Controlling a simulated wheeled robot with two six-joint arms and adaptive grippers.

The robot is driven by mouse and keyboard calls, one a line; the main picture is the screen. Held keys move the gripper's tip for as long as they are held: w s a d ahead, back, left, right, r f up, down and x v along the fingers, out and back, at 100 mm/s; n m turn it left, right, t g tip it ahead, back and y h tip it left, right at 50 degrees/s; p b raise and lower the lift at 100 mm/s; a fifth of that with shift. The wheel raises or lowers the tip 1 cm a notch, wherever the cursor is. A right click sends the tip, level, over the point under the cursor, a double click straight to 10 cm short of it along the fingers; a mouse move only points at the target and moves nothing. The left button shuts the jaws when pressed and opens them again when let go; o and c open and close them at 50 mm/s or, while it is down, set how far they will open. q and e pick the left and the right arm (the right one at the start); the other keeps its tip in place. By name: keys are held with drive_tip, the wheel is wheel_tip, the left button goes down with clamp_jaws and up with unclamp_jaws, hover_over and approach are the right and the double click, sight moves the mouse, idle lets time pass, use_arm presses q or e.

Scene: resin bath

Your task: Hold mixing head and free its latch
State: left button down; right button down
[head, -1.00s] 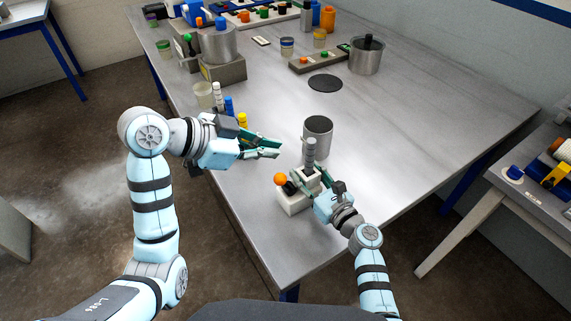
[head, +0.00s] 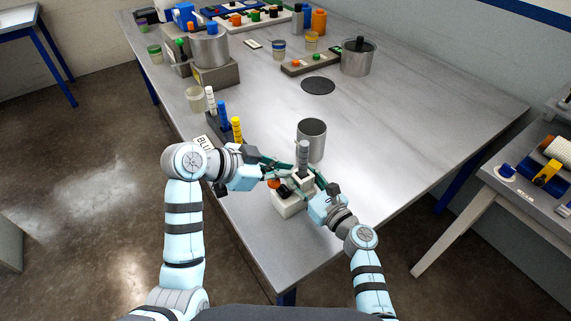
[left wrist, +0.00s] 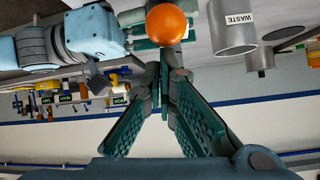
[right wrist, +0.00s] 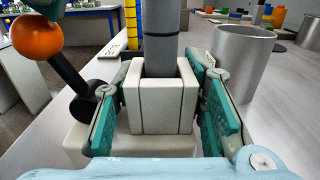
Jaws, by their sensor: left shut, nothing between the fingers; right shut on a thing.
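The mixing head, a grey ribbed rod (head: 303,155) in a pale block (right wrist: 161,97), stands upright on a white base (head: 289,205) near the table's front edge. The latch is a black lever ending in an orange ball (head: 274,183), left of the block; the ball also shows in the right wrist view (right wrist: 36,37). My right gripper (head: 306,180) is shut on the pale block, one finger on each side. My left gripper (head: 284,171) is shut and empty beside the orange ball, which fills the top middle of the left wrist view (left wrist: 167,26). Whether they touch is unclear.
A metal waste cup (head: 312,140) stands just behind the mixing head. A rack with blue and yellow sticks (head: 222,127) is at the left edge, behind my left gripper. A dark disc (head: 318,86) lies farther back. The table's right half is clear.

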sight(276, 186)
idle(0.4)
use_arm(q)
drive_tip(key=shift+s+a+f+t+h, duration=0.15)
drive_tip(key=shift+s+a+t+h, duration=0.1)
drive_tip(key=shift+a+t+h, duration=0.15)
drive_tip(key=shift+s+a+f+h, duration=0.1)
drive_tip(key=shift+s+h, duration=0.05)
drive_tip(key=shift+h, duration=0.15)
drive_tip(key=shift+s+a+f+t+h, duration=0.3)
drive_tip(key=shift+s+a+f, duration=0.2)
drive_tip(key=shift+a, duration=0.2)
drive_tip(key=shift+s+a+f+t+h, duration=0.35)
drive_tip(key=shift+s+a, duration=0.2)
drive_tip(key=shift+a, duration=0.15)
drive_tip(key=shift+f, duration=0.1)
use_arm(e)
drive_tip(key=shift+d, duration=0.1)
